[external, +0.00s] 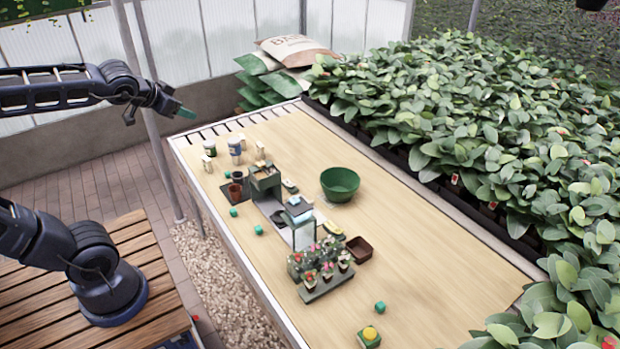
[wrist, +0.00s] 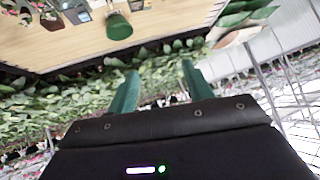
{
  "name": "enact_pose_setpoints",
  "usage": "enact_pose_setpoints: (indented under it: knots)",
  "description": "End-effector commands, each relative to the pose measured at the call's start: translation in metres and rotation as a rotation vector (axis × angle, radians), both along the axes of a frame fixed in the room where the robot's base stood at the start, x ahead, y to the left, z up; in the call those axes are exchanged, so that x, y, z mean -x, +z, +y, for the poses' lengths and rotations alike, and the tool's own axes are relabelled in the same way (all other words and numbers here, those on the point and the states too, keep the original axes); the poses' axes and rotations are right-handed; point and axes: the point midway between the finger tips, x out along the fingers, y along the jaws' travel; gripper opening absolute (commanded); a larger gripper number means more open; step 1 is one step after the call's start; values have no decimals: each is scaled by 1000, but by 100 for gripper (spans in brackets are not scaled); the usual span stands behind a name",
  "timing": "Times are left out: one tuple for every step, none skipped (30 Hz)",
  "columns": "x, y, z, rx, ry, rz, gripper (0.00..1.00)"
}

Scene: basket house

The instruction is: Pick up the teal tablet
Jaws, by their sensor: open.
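My gripper (external: 181,111) has teal fingers and hangs in the air left of the table's far end, well away from the things on it. In the wrist view my gripper (wrist: 158,72) is open, with nothing between its fingers. A flat blue-grey piece (external: 298,205) stands in the cluttered middle of the table, on or behind a pale box-like item. It may be the teal tablet, but it is too small to tell. A grey-blue panel (wrist: 76,14) shows at the top of the wrist view; I cannot tell if it is the same thing.
A green bowl (external: 340,184) stands right of the clutter. A flower tray (external: 325,285), a brown square dish (external: 359,249) and small teal cubes (external: 379,307) lie nearby. Dense plants (external: 480,120) line the right side. The table's right half (external: 420,250) is mostly bare.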

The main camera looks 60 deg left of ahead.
Motion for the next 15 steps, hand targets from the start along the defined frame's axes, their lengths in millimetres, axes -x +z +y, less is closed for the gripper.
enact_pose_setpoints:
  knots:
    - [-13,3,17,-29,14,-42,51]
    - [-20,6,25,-47,17,-73,51]
    - [-30,10,36,-70,19,-114,51]
    - [-37,14,44,-87,18,-143,51]
    - [-43,16,51,-103,13,-171,51]
    - [-51,20,61,-120,8,-209,51]
    - [-58,22,67,-133,-2,-235,51]
    - [-63,25,73,-145,-11,-261,51]
    - [-70,27,81,-159,-27,-293,51]
    - [-75,29,86,-169,-40,-317,51]
    - [-80,30,91,-174,-55,-339,51]
    - [-86,31,97,-183,-78,-368,51]
    - [-90,32,101,-187,-97,-388,51]
    - [-94,32,105,-189,-117,-407,51]
    - [-99,31,109,-189,-145,-431,51]
